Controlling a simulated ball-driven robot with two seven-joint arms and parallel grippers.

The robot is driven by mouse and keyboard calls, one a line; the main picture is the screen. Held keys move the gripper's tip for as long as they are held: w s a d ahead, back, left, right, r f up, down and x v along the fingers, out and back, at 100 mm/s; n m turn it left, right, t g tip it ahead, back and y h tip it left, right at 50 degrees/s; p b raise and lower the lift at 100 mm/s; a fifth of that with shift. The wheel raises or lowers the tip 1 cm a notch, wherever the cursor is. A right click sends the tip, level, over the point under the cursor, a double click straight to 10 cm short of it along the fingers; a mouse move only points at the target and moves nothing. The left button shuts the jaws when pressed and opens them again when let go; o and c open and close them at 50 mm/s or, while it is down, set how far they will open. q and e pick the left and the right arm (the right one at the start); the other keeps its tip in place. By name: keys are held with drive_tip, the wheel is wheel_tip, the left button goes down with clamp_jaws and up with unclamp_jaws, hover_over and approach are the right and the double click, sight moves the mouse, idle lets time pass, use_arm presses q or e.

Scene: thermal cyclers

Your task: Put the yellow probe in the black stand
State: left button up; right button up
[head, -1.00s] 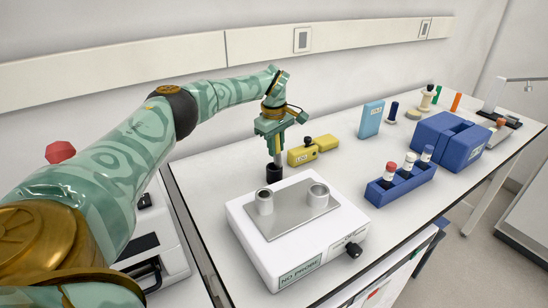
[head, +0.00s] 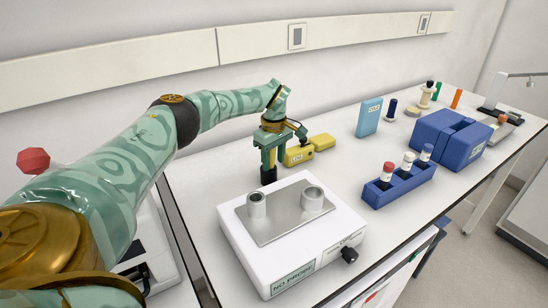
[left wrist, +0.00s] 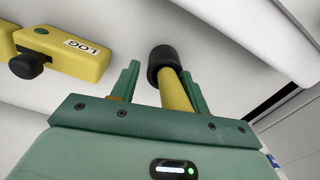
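The black stand (head: 268,177) stands upright on the bench behind the white device, and it also shows in the left wrist view (left wrist: 161,58). The yellow probe (left wrist: 177,90) runs from between my left fingers into the stand's mouth in the left wrist view; in the head view it is mostly hidden by the gripper. My left gripper (head: 273,161) points down right above the stand. Its fingers are apart, with a visible gap on the left side of the probe, which lies close to the right finger. My right gripper is in neither view.
A white device (head: 292,240) labelled NO PROBE, with two metal cups, stands in front of the stand. A yellow LOG box (head: 298,155) is right behind the gripper. A blue tube rack (head: 399,187) and a larger blue block (head: 448,142) stand farther right.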

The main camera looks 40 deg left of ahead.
use_arm(q)
drive_tip(key=shift+s+a, duration=0.1)
drive_tip(key=shift+s, duration=0.2)
drive_tip(key=shift+s+a, duration=0.2)
drive_tip(key=shift+a, duration=0.25)
drive_tip(key=shift+w, duration=0.1)
drive_tip(key=shift+r, duration=0.35)
wheel_tip(320, 180, up, 12)
drive_tip(key=p, duration=0.3)
drive_tip(key=shift+f, duration=0.15)
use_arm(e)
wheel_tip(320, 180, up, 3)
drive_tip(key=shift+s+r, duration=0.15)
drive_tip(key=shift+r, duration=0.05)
use_arm(q)
drive_tip(key=shift+a, duration=0.1)
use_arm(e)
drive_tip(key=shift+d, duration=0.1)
